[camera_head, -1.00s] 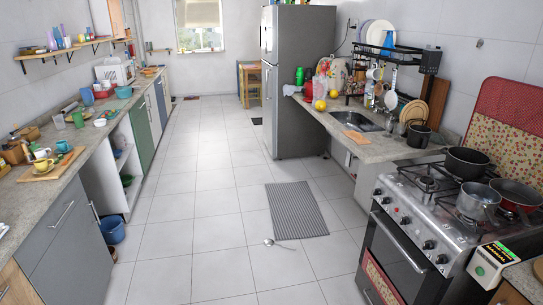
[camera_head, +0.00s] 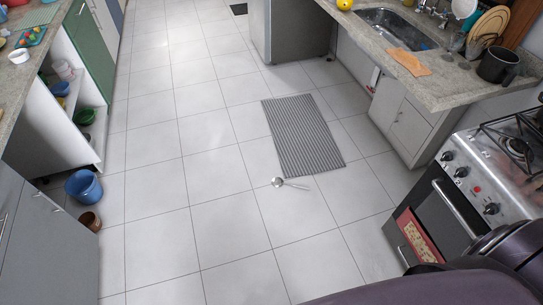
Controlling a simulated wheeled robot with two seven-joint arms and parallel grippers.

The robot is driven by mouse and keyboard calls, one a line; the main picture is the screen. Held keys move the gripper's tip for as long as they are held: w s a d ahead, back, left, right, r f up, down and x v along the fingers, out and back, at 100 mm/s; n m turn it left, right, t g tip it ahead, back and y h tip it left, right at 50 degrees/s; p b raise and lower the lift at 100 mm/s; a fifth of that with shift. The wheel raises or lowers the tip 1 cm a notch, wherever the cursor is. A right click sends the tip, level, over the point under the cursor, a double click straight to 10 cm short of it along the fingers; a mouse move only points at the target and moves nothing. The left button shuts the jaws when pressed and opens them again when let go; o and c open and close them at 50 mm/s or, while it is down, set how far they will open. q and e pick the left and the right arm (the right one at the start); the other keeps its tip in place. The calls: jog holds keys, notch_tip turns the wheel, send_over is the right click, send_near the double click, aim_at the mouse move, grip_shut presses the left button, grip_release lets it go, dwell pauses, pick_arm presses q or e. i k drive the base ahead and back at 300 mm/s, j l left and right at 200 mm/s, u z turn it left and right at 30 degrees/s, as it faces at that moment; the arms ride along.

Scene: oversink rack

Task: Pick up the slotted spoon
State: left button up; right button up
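A small metal spoon (camera_head: 279,183) lies on the tiled floor, just in front of the near edge of the grey striped mat. Its round bowl is at the left and its thin handle runs to the right. It is too small to tell whether the bowl has slots. Neither of my grippers shows in the head view. A dark rounded part of mine fills the bottom right corner.
The striped mat (camera_head: 302,135) lies flat beyond the spoon. A stove (camera_head: 468,190) and sink counter (camera_head: 440,85) stand at right. A blue bucket (camera_head: 84,187) and brown pot (camera_head: 91,221) stand by the left cabinets. The floor (camera_head: 230,235) between is clear.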

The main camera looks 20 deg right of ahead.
aim_at(276, 182)
jog(key=i+z, duration=0.2)
jog(key=i, duration=0.25)
jog(key=i+j+z, duration=0.2)
jog(key=i, duration=0.25)
jog(key=i+j+z, duration=0.15)
jog(key=i, duration=0.3)
jog(key=i+j+z, duration=0.2)
jog(key=i, duration=0.25)
jog(key=j, duration=0.1)
